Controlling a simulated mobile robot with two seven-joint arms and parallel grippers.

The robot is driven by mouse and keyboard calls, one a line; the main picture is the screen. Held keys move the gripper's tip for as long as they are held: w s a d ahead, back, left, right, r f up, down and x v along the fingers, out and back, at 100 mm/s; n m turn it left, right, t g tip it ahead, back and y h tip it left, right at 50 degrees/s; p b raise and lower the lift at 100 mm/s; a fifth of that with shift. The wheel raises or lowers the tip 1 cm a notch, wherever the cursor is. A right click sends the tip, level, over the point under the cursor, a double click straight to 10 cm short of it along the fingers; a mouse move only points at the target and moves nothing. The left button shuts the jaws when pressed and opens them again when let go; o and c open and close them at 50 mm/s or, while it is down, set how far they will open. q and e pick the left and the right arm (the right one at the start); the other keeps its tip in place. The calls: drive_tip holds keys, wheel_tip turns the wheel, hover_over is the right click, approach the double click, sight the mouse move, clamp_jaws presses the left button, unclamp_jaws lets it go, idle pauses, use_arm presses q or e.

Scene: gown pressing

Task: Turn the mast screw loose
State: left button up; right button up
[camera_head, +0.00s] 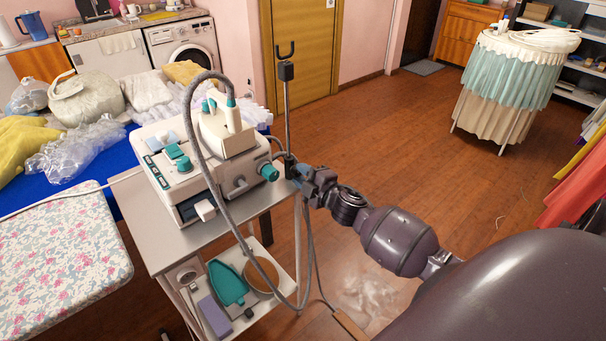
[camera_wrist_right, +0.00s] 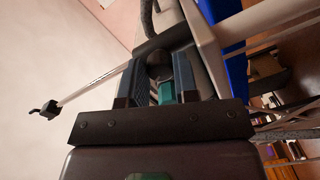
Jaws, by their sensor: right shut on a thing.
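A thin metal mast (camera_head: 287,120) stands upright at the right rear corner of the trolley, with a dark block and a forked hook at its top. My right gripper (camera_head: 298,175) is at the foot of the mast, its arm coming in from the right. In the right wrist view, the fingers of this gripper (camera_wrist_right: 162,80) are closed around a dark rounded piece, which I take for the mast screw (camera_wrist_right: 157,62). The mast (camera_wrist_right: 90,88) runs off to the left there. In the head view the screw is hidden by the gripper. My left gripper is not in view.
A white steam unit (camera_head: 180,175) with teal knobs sits on the trolley (camera_head: 150,235) beside the mast. Its grey hose (camera_head: 205,175) arches over and hangs in front. A flowered ironing board (camera_head: 60,260) is at the left. The floor (camera_head: 400,130) behind is clear.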

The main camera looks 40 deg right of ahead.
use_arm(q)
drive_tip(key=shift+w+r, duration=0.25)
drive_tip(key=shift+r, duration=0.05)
use_arm(e)
drive_tip(key=shift+n, duration=0.4)
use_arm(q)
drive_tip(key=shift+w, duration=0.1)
use_arm(e)
drive_tip(key=o, duration=0.9)
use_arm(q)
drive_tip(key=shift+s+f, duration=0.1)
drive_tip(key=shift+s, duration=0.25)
use_arm(e)
drive_tip(key=shift+s, duration=0.1)
drive_tip(key=shift+s+f, duration=0.1)
